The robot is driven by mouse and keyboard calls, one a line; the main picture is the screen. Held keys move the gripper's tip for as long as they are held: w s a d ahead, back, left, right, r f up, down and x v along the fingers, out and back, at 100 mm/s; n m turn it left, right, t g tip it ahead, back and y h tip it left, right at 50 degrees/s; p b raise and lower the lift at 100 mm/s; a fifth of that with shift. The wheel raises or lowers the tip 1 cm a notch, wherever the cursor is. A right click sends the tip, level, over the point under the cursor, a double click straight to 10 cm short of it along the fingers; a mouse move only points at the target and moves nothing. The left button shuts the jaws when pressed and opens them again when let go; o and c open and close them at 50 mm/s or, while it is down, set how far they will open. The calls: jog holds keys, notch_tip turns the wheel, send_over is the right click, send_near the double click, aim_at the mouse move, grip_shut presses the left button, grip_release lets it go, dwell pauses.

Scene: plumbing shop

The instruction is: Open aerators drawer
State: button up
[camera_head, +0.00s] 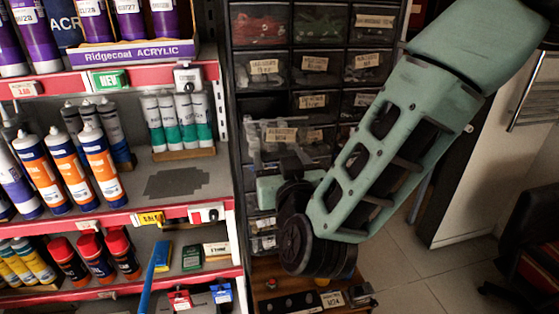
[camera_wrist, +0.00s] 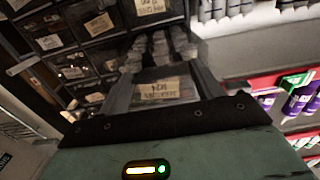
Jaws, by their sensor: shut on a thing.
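The aerators drawer (camera_head: 281,135) is a small clear drawer with a tan label in the dark cabinet. It stands out from the cabinet front, and small grey parts show inside it. In the wrist view the drawer front (camera_wrist: 165,90) lies between the two grey fingers of my gripper (camera_wrist: 163,95), with the several parts in the open drawer behind it. My gripper is shut on the drawer front. In the head view my gripper (camera_head: 274,160) is just below and in front of the drawer, and my wrist hides part of the cabinet below.
The dark drawer cabinet (camera_head: 313,64) holds several other labelled drawers, which look shut. Shelves (camera_head: 180,185) with tubes and bottles stand close on the left. A low wooden surface (camera_head: 290,285) with small items is below my wrist.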

jog(key=o, duration=1.4)
jog(key=b+v, duration=1.3)
jog(key=v, duration=0.4)
jog(key=shift+s+b, duration=0.2)
jog(key=shift+b, duration=0.15)
jog(key=shift+r, duration=0.15)
